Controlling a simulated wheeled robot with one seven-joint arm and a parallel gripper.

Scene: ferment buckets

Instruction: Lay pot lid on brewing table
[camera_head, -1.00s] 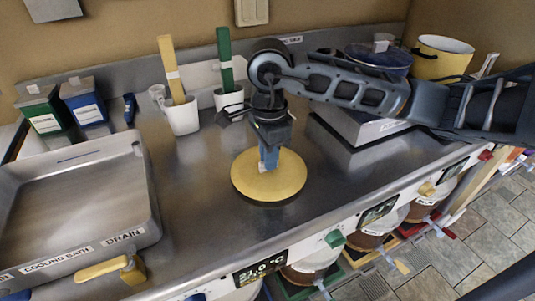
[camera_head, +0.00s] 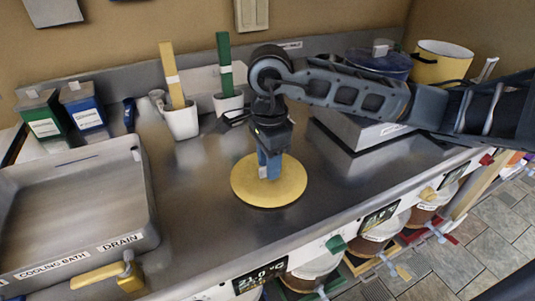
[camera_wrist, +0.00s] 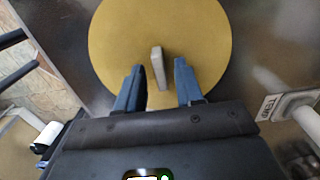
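The pot lid (camera_head: 292,190) is a flat yellow disc lying on the grey metal brewing table (camera_head: 205,215), near its front edge. My gripper (camera_head: 268,168) points down over the middle of the lid. In the wrist view the lid (camera_wrist: 205,35) fills the top centre, and its upright grey handle (camera_wrist: 158,68) stands just beyond and between my two blue fingertips (camera_wrist: 158,75). There is a gap on each side of the handle, so my gripper is open and holds nothing. The head view hides part of the handle behind the fingers.
A metal cooling bath (camera_head: 75,205) is at the left. White cups (camera_head: 181,120) with upright strips stand behind. A yellow pot (camera_head: 442,62) and a blue pot (camera_head: 380,64) are at the back right. Bare table surrounds the lid.

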